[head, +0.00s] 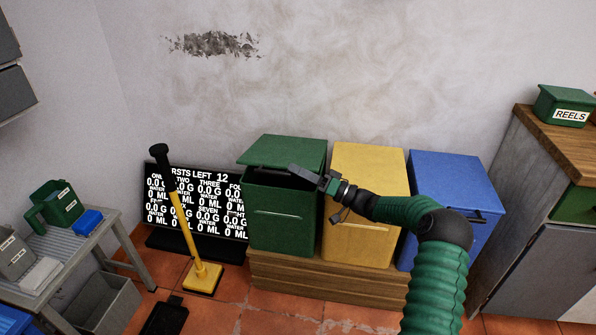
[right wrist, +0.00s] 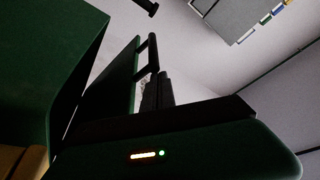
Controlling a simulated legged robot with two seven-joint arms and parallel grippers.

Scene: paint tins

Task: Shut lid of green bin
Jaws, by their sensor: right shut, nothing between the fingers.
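The green bin (head: 283,217) stands at the left end of a row of three bins. Its green lid (head: 287,150) is partly open, with a dark gap between the lid's front edge and the bin's rim. My right gripper (head: 298,170) is shut and empty, at the lid's right front edge near the gap; I cannot tell whether it touches the lid. In the right wrist view my fingers (right wrist: 152,85) point up beside green surfaces on the left, probably the bin and lid. My left gripper is not in view.
A yellow bin (head: 362,235) and a blue bin (head: 455,180) stand to the right on the wooden plinth (head: 320,282). A black scoreboard (head: 205,215) and a yellow post (head: 190,235) stand left. A grey bench (head: 85,245) is at far left, a cabinet (head: 535,240) at right.

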